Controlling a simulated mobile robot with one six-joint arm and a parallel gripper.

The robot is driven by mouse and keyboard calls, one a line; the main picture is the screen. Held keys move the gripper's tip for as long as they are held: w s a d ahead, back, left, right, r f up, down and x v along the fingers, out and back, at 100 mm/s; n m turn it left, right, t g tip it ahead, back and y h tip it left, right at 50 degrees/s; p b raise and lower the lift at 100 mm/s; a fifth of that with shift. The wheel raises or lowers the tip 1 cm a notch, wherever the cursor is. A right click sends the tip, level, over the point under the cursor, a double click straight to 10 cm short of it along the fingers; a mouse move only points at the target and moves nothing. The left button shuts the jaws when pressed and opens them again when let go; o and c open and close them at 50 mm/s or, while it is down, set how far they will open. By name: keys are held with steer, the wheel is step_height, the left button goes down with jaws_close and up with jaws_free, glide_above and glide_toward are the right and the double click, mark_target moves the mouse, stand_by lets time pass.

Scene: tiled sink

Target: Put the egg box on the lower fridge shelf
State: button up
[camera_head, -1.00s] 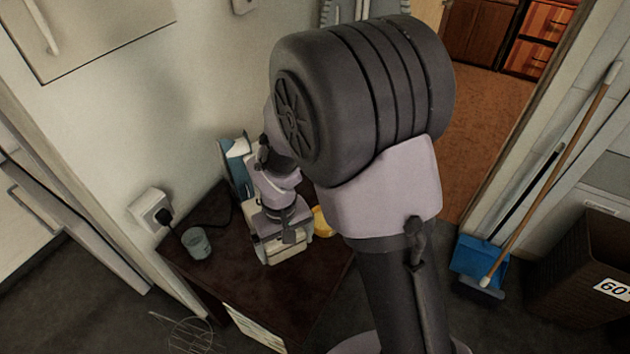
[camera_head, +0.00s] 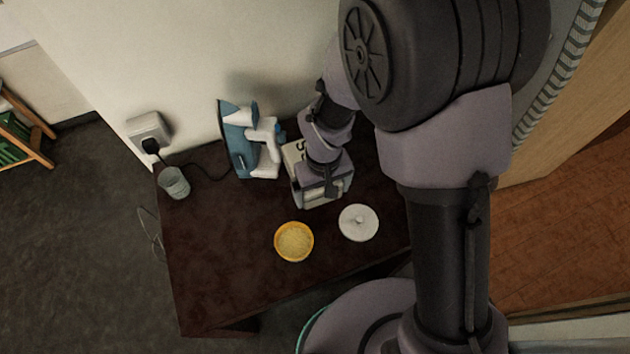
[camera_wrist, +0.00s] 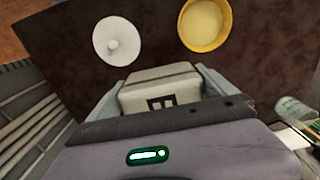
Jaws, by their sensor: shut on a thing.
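The egg box (camera_wrist: 158,88) is a pale, cream box with a dark square mark, held between the fingers of my gripper (camera_wrist: 165,80) in the wrist view. In the head view, my gripper (camera_head: 325,182) is over the dark brown table, and the egg box (camera_head: 298,160) shows partly behind and beside it, with dark lettering. My wrist hides part of the box. I cannot tell whether the box touches the table top. No fridge shelf shows in either current view.
On the dark table (camera_head: 225,270) stand a blue and white iron (camera_head: 240,140) left of the box, a grey cup (camera_head: 174,183), a yellow bowl (camera_head: 294,242) and a white lid (camera_head: 359,222). A wall with a socket (camera_head: 149,130) is behind.

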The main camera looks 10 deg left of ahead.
steer(key=f+b, duration=0.2)
steer(key=f, duration=0.3)
steer(key=f+b, duration=0.2)
steer(key=f, duration=0.3)
steer(key=shift+s+a+f, duration=0.1)
steer(key=shift+a+f, duration=0.05)
steer(key=shift+a, duration=0.05)
steer(key=shift+r, duration=0.2)
steer(key=shift+f, duration=0.15)
steer(key=o, duration=1.6)
steer(key=shift+b, duration=0.3)
